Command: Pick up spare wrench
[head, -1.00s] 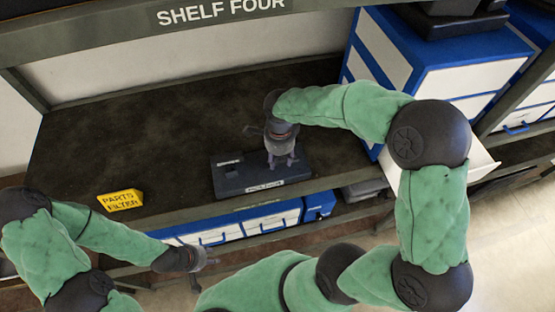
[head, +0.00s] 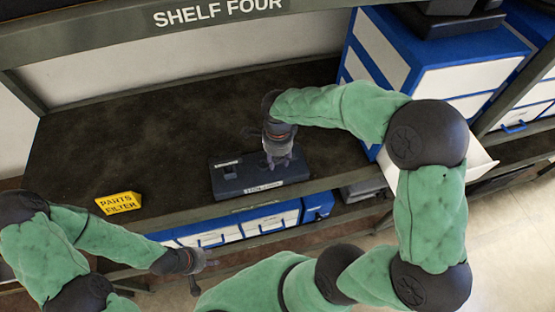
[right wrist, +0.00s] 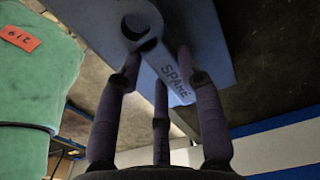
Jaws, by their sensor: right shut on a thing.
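The spare wrench (right wrist: 172,77) shows in the right wrist view as a grey tool with a rounded ring end and the word SPARE on its handle. My right gripper (right wrist: 158,72) is shut on it, with its dark fingers around the handle. In the head view my right gripper (head: 278,163) is over the dark tool box (head: 232,185) on the shelf, and it hides the wrench there. I cannot tell whether the wrench still touches the box. My left gripper (head: 204,268) is in front of the shelf's front edge, away from the box; its finger opening is unclear.
A yellow parts filter block (head: 118,203) lies at the left of the dark shelf (head: 120,140). A blue and white drawer cabinet (head: 415,60) stands to the right of my right gripper. Blue and white bins (head: 215,238) sit below the shelf.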

